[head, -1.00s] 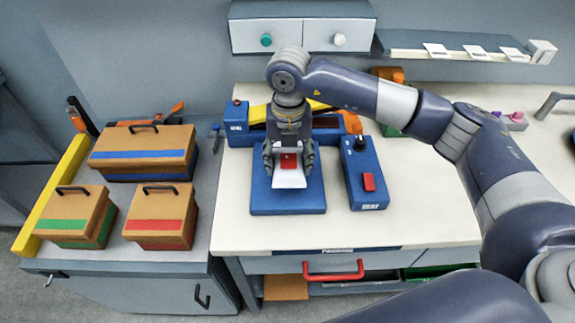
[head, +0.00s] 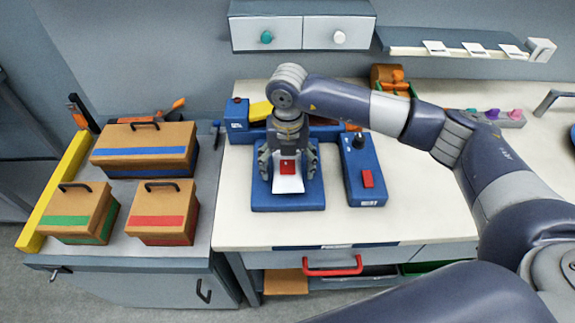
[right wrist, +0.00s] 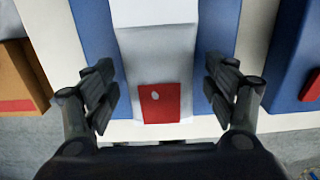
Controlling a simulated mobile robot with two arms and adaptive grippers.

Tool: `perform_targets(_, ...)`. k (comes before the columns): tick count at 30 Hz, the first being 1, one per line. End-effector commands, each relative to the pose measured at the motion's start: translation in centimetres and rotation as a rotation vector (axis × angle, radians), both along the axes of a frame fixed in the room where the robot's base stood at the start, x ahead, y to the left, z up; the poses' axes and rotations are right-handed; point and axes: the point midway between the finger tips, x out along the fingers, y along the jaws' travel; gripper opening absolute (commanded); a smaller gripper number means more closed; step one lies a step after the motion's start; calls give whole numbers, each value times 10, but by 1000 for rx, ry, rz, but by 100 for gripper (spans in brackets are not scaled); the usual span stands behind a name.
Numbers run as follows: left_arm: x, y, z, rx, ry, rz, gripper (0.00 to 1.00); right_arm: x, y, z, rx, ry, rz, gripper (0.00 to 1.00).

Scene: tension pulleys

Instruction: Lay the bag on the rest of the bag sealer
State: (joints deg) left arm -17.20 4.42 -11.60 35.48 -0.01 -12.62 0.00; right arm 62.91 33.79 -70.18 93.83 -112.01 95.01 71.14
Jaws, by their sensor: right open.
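The bag (head: 288,185) is white with a red patch and lies over the blue rest (head: 260,203) at the front of the bag sealer (head: 238,121). In the right wrist view the bag (right wrist: 155,62) lies lengthwise over the blue rest (right wrist: 212,35). My right gripper (head: 288,172) is open above it, pointing down. In the right wrist view its fingers (right wrist: 160,92) stand on both sides of the bag, with gaps between. The gripper and wrist hide the bag's far end and part of the sealer in the head view. My left gripper is not in view.
A blue control box (head: 362,168) with a red button stands close right of the rest. Several lidded boxes, including a red-banded one (head: 163,213), stand on the grey cabinet at left. The white worktop (head: 420,215) is clear at front right.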

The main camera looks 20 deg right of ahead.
Motion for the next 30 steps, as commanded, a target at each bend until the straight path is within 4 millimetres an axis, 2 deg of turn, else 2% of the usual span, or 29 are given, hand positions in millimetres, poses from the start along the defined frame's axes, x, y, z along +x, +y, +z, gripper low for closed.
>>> perform_targets(8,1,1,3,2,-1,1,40,1,0,7,0,-2,0,78)
perform_targets(11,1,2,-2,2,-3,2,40,1,0,22,2,-5,1,78)
perform_targets(21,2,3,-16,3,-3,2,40,1,1,94,1,-4,1,78)
perform_targets(25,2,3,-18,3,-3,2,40,1,1,112,0,-2,0,78)
perform_targets(30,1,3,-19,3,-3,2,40,0,0,123,0,-1,0,78)
